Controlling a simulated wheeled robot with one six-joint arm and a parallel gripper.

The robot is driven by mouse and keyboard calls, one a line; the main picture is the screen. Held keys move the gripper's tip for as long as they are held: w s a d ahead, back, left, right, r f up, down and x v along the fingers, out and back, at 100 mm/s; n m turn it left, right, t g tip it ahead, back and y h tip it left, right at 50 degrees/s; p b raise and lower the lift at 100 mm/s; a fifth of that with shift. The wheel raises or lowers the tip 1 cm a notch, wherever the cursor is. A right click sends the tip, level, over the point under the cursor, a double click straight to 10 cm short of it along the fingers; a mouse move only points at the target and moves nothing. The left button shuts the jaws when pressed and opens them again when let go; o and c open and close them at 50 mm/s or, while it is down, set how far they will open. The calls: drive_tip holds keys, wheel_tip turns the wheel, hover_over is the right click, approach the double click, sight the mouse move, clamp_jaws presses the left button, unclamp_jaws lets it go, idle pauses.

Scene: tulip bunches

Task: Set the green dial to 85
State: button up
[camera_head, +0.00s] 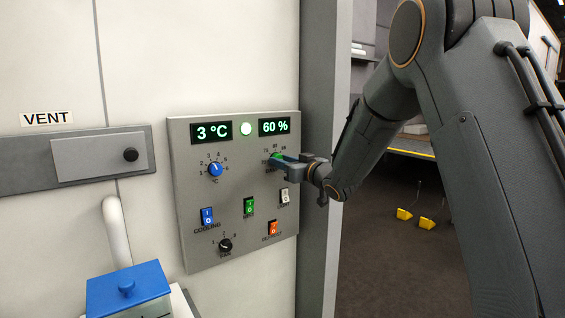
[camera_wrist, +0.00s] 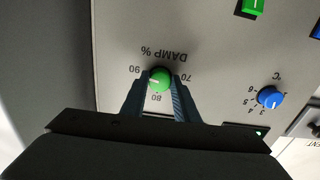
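The green dial (camera_head: 277,157) sits at the upper right of the grey control panel (camera_head: 190,241), partly hidden by my gripper (camera_head: 289,159) in the head view. In the wrist view, the green dial (camera_wrist: 160,82) lies between the two fingertips of my gripper (camera_wrist: 161,76), one on each side. The fingers look very near its sides; I cannot tell whether they press on it. Upside-down "DAMP %" lettering and the marks 70, 80 and 90 surround it. Its white line points left, toward the 90 side.
A blue dial (camera_head: 215,169) sits left of the green one, under a display (camera_head: 211,132) reading 3 °C. Below are blue (camera_head: 207,216), green (camera_head: 249,207), white (camera_head: 284,196) and orange (camera_head: 273,228) switches and a black knob (camera_head: 225,245). A blue-lidded box (camera_head: 128,289) stands at lower left.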

drive_tip(key=shift+c, duration=0.8)
drive_tip(key=shift+n+b, duration=0.4)
drive_tip(key=shift+b, duration=0.1)
drive_tip(key=n+b, duration=0.9)
drive_tip(key=shift+b, duration=0.35)
drive_tip(key=shift+r, duration=0.1)
drive_tip(key=o, duration=1.1)
drive_tip(key=shift+c, duration=0.2)
